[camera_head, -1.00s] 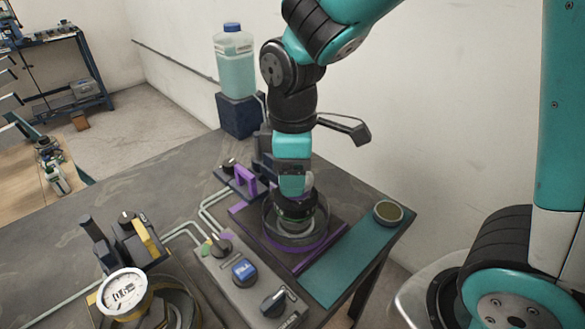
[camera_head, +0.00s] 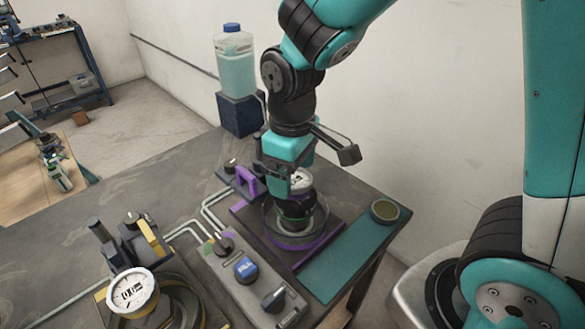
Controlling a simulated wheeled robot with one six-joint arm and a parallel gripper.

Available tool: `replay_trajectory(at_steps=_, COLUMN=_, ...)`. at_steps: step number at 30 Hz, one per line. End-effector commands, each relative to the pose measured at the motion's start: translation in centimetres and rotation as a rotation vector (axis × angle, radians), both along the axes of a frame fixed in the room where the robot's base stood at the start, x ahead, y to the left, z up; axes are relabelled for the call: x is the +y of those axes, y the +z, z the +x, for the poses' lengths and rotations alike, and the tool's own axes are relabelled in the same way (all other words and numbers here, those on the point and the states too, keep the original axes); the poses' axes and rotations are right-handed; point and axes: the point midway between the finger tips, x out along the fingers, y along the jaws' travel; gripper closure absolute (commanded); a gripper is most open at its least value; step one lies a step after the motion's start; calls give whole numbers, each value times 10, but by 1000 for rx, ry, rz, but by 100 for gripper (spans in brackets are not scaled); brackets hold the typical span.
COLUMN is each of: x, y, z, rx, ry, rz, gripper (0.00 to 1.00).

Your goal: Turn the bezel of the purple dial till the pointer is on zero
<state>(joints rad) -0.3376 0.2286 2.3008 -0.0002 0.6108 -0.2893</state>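The purple-marked fixture (camera_head: 325,243) stands on the bench, with a round dark tray and a purple edge. Its dial (camera_head: 301,181) has a white face that shows partly beside my wrist. The pointer and markings are too small and covered to read. My gripper (camera_head: 287,166) is at the left side of the dial, close to its rim. Its fingers are mostly hidden, so I cannot tell whether they touch the bezel or are shut.
A second dial (camera_head: 133,292) with yellow parts stands at the lower left. A grey control box (camera_head: 255,290) with knobs lies in front. A bottle (camera_head: 234,72) on a dark block stands behind. A teal mat (camera_head: 345,260) with a round tin (camera_head: 385,211) lies right.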

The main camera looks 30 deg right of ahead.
Motion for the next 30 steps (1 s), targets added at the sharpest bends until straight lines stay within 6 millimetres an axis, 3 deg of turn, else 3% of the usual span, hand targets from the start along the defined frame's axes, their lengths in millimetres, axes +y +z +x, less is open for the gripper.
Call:
replay_trajectory(at_steps=9, x=0, y=1, z=0, rx=0, ry=1, rz=0, gripper=13)
replay_trajectory(at_steps=14, x=0, y=16, z=1, rx=-4, ry=1, rz=2, gripper=13)
replay_trajectory(at_steps=30, x=0, y=143, z=0, rx=-5, ry=1, rz=2, gripper=13)
